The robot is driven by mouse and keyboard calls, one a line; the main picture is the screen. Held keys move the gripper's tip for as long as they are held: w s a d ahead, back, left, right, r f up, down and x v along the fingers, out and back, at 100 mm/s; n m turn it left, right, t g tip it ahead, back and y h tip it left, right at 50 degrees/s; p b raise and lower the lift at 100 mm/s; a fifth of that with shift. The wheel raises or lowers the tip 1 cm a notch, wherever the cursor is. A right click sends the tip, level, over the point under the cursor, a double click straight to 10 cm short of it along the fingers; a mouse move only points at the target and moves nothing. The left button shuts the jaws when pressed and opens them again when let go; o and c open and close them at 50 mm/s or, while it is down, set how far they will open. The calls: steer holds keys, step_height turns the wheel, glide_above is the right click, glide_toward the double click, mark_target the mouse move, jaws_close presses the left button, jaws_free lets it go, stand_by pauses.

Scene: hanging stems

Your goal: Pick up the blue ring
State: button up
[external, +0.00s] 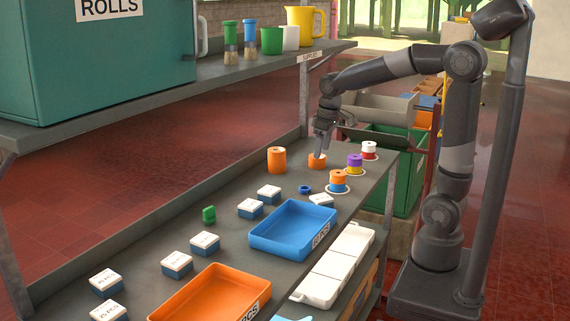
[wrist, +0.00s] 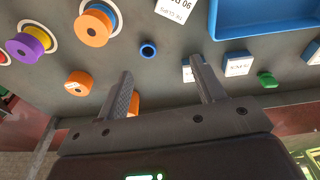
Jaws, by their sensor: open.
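The blue ring (external: 304,189) lies flat on the grey bench, between the white-topped boxes and the spools on white discs. My gripper (external: 319,153) is open, above the bench near a short orange roll (external: 317,161), farther back than the ring. In the wrist view my gripper (wrist: 161,66) has its two fingers wide apart with nothing held between them. The left finger partly hides an orange roll.
A taller orange roll (external: 277,160) stands left of my gripper. Orange-blue (external: 338,182), purple-yellow (external: 355,164) and red-white (external: 369,150) spools stand on the right. A blue tray (external: 262,240), an orange tray (external: 180,300) and a green piece (external: 209,215) are nearer the camera. A shelf overhangs the left.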

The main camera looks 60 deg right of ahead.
steer(key=shift+g, duration=0.9)
steer(key=w+d+f, duration=0.1)
steer(key=w+f, duration=0.1)
steer(key=f, duration=0.2)
steer(key=w+d+f, duration=0.1)
steer(key=w+f, duration=0.2)
steer(key=w+d+f, duration=0.1)
steer(key=w+f, duration=0.2)
steer(key=f, duration=0.1)
steer(key=shift+w+d+f, duration=0.1)
steer(key=shift+d+f, duration=0.25)
steer(key=shift+d, duration=0.05)
steer(key=shift+s+d+f, duration=0.15)
steer(key=shift+d+f, duration=0.05)
steer(key=shift+f, duration=1.2)
steer(key=shift+s+d+f, duration=0.1)
steer(key=shift+d+f, duration=0.05)
steer(key=shift+f, duration=1.2)
steer(key=c, duration=1)
steer(key=shift+r, duration=0.1)
steer(key=shift+c, duration=0.2)
